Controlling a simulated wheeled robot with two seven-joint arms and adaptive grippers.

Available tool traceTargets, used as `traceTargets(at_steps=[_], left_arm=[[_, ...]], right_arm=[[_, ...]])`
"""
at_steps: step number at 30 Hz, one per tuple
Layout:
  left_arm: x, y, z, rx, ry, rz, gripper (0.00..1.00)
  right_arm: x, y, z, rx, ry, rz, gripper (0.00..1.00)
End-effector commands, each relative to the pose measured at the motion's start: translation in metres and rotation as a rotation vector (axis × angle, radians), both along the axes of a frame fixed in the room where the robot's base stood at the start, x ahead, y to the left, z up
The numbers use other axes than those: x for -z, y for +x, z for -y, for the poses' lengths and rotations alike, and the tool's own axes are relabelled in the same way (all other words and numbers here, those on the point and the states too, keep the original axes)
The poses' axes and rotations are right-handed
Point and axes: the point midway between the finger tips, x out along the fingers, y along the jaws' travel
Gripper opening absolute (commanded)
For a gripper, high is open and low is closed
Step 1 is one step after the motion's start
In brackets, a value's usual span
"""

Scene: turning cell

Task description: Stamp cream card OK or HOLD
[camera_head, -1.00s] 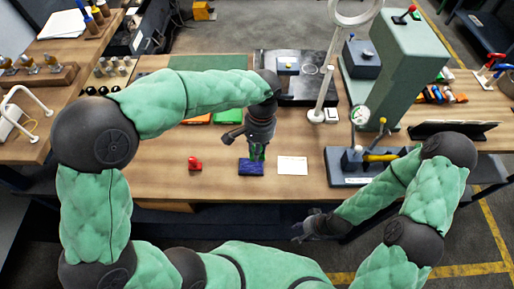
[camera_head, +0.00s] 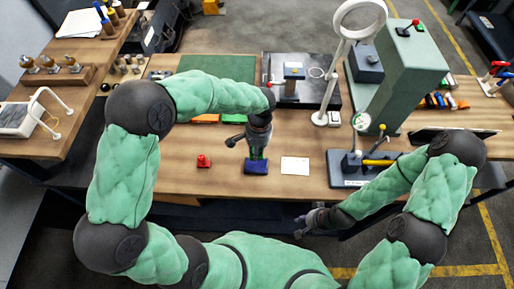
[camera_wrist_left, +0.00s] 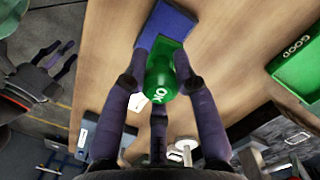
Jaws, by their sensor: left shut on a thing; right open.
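My left gripper (camera_head: 258,150) points down and is shut on the green OK stamp (camera_wrist_left: 160,82). It holds the stamp at the blue ink pad (camera_head: 256,168), which also shows in the left wrist view (camera_wrist_left: 166,27). I cannot tell whether the stamp touches the pad. The cream card (camera_head: 295,166) lies flat just right of the pad. A small red stamp (camera_head: 203,161) stands on the table left of the pad. My right gripper (camera_head: 314,220) is open and empty, off the table's front edge.
A green GOOD tray (camera_wrist_left: 299,66) lies behind the left arm. A white ring lamp (camera_head: 328,85) and a large green machine (camera_head: 401,75) stand behind. The table around the card is clear.

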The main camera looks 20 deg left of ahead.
Motion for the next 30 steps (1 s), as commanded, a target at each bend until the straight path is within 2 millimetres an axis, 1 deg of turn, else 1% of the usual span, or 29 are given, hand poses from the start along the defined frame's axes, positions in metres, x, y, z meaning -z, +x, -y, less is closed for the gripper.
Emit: traceTargets(at_steps=[1, 9, 15, 20, 30], left_arm=[[0.006, 0.0, 0.0, 0.0, 0.0, 0.0, 0.07], [0.032, 0.0, 0.0, -0.001, 0.0, 0.0, 0.07], [0.048, 0.0, 0.0, -0.001, 0.0, -0.001, 0.07], [0.053, 0.0, 0.0, -0.001, 0.0, -0.001, 0.07], [0.052, 0.0, 0.0, -0.001, 0.0, 0.0, 0.07]], right_arm=[[0.005, 0.0, 0.0, 0.0, 0.0, 0.0, 0.44], [0.024, 0.0, 0.0, 0.0, 0.0, 0.0, 0.44], [0.035, 0.0, 0.0, 0.0, 0.0, 0.0, 0.44], [0.038, 0.0, 0.0, 0.0, 0.0, 0.0, 0.44], [0.037, 0.0, 0.0, 0.0, 0.0, 0.0, 0.44]])
